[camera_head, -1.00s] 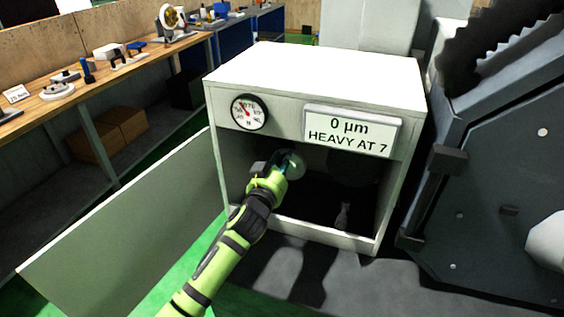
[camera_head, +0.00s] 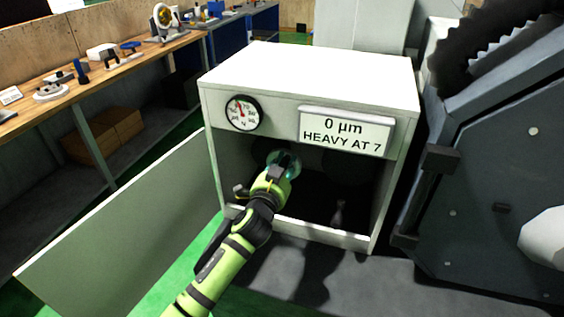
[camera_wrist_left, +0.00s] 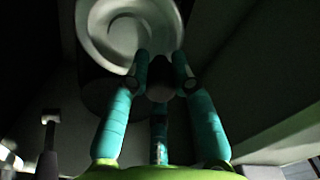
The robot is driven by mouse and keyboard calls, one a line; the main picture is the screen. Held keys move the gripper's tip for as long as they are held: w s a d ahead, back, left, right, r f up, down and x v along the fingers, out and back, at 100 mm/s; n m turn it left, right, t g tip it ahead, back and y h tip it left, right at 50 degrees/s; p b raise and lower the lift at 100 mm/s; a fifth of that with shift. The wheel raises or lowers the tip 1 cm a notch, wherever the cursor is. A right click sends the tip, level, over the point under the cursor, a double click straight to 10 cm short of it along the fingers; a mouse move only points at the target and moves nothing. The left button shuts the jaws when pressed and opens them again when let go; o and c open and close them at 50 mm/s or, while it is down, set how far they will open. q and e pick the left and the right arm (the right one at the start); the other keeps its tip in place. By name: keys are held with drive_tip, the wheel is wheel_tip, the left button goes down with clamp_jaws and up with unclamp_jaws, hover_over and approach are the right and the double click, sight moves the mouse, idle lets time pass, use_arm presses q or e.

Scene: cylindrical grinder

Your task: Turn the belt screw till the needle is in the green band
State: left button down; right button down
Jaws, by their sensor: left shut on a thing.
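The belt screw (camera_wrist_left: 160,80) is a dark round knob between my left fingertips in the left wrist view, mostly covered by them. My left gripper (camera_head: 284,163) reaches into the open white cabinet (camera_head: 310,70). It also shows in the left wrist view (camera_wrist_left: 160,72), its teal fingers shut on the screw. The round gauge (camera_head: 243,113) sits at the cabinet's upper left front. Its red needle points up and slightly left; the green band is too small to make out. A pale round pulley (camera_wrist_left: 130,30) is right behind the fingertips. My right gripper is out of view.
The cabinet door (camera_head: 130,225) hangs open at the left. A sign (camera_head: 345,131) reads "0 µm HEAVY AT 7". The dark grinder body (camera_head: 500,190) stands close on the right. A workbench (camera_head: 130,65) with parts runs along the left.

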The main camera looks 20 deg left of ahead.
use_arm(q)
drive_tip(key=shift+d+f+m, duration=0.1)
drive_tip(key=shift+f+m, duration=0.25)
drive_tip(key=shift+m, duration=0.25)
drive_tip(key=c, duration=1.1)
unclamp_jaws()
drive_tip(key=shift+o, duration=0.2)
drive_tip(key=shift+r, duration=0.1)
drive_tip(key=s, duration=1.2)
drive_tip(key=shift+a, duration=0.2)
